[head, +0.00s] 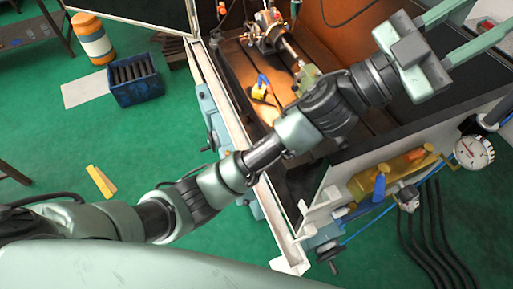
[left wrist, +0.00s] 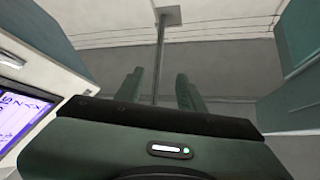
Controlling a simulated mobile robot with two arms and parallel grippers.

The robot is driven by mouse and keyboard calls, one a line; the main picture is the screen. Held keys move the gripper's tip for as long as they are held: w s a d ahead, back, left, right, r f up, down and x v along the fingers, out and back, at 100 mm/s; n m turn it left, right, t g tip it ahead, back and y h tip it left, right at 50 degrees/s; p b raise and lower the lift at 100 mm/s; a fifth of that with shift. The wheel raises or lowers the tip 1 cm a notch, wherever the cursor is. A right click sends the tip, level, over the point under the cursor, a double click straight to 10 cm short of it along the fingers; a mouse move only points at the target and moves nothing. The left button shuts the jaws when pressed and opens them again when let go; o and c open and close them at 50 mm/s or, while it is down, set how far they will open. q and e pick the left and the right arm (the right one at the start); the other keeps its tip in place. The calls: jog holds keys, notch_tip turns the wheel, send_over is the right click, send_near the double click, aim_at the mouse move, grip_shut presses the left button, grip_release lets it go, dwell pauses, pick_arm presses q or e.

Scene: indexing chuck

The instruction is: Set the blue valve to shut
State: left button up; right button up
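The blue valve (head: 379,186) is a small blue handle standing upright beside a yellow block (head: 405,170), on the front of the machine at lower right in the head view. My left gripper (head: 478,22) is at the top right of that view, well above and away from the valve. Its two fingers are apart with nothing seen between them. The left wrist view also shows the open fingers (left wrist: 160,88), pointing at a grey wall, with no valve in sight. My right gripper is not in view.
My left arm crosses over the machine's open bay. A dial gauge (head: 474,153) sits right of the valve. A handwheel (head: 330,255) is below. A blue crate (head: 134,82) and an orange-white drum (head: 92,38) stand on the green floor. A purple screen (left wrist: 22,122) shows in the wrist view.

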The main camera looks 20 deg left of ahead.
pick_arm(q)
jog(key=w+a+f+n+t+y, duration=0.5)
jog(key=a+f+n+y, duration=0.3)
jog(key=f+y, duration=0.1)
jog(key=w+a+f+n+t+y, duration=0.5)
jog(key=w+a+f+n+y, duration=0.1)
jog(key=a+f+n+y, duration=0.25)
jog(key=s+a+f+g+y, duration=0.2)
jog(key=a+f, duration=0.2)
jog(key=f, duration=0.5)
jog(key=s+a+f+n+g+y, duration=0.1)
jog(key=s+a+f+g+y, duration=0.1)
jog(key=f, duration=0.7)
jog(key=s+a+f+g+y, duration=0.2)
jog(key=s+a+f+g, duration=0.2)
jog(key=f, duration=0.5)
jog(key=a, duration=0.2)
jog(key=shift+s+a+n+b, duration=0.2)
jog(key=shift+a+n+b, duration=0.1)
jog(key=shift+a+n, duration=0.1)
jog(key=shift+f, duration=0.1)
